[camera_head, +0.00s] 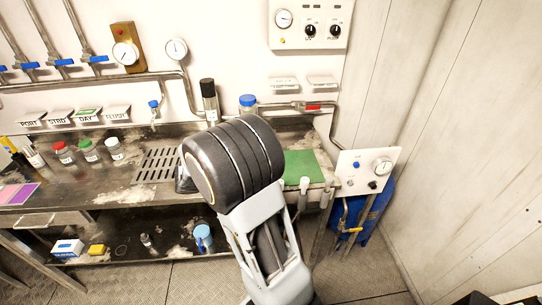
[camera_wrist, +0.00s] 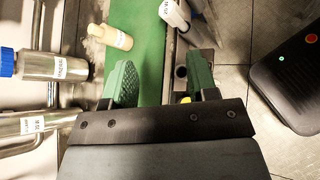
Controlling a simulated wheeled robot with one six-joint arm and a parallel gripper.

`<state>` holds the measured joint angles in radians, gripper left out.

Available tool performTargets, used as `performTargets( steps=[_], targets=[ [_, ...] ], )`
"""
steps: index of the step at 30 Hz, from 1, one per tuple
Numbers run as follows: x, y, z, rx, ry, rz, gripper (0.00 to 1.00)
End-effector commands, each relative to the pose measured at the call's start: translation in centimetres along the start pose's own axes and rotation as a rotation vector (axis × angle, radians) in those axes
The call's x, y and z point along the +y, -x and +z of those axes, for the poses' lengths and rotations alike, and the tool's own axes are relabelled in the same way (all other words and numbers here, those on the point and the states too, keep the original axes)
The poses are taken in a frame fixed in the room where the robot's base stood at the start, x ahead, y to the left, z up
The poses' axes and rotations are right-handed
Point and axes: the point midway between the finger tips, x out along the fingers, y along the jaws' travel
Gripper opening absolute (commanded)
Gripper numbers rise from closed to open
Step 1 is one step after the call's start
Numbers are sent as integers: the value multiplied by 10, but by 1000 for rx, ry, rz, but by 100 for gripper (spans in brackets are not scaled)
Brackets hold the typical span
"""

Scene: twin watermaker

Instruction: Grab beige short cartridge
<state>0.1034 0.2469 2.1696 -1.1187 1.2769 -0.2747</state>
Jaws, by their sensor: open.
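The beige short cartridge (camera_wrist: 112,37) shows in the wrist view, near the edge of the green mat (camera_wrist: 150,40), beyond my fingertips and to their left. Its narrower end points left. I cannot tell for certain whether it stands or lies. My gripper (camera_wrist: 160,75) is open, with its two green-padded fingers apart and nothing between them. In the head view my arm hides the gripper and the cartridge. The green mat (camera_head: 303,168) shows to the right of my arm there.
A blue-capped bottle (camera_wrist: 45,65) and another labelled bottle (camera_wrist: 35,123) are left of my gripper. A white cartridge-like piece (camera_wrist: 174,14) is above the right finger, with another (camera_head: 326,196) at the bench edge. A gauge panel (camera_head: 368,172) stands right of the bench.

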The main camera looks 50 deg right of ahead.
Motion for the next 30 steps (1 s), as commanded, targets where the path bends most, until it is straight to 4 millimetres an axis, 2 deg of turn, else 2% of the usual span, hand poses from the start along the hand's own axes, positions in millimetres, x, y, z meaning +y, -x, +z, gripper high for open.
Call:
performTargets(
  steps=[3, 6, 14, 24, 30],
  targets=[
    [33, -23, -13, -174, 206, 128, 53],
    [52, -36, -27, -282, 338, 224, 53],
    [78, -53, -54, -423, 518, 369, 53],
    [106, -99, -41, -442, 540, 388, 53],
    [116, -119, -35, -440, 541, 391, 53]
  ],
)
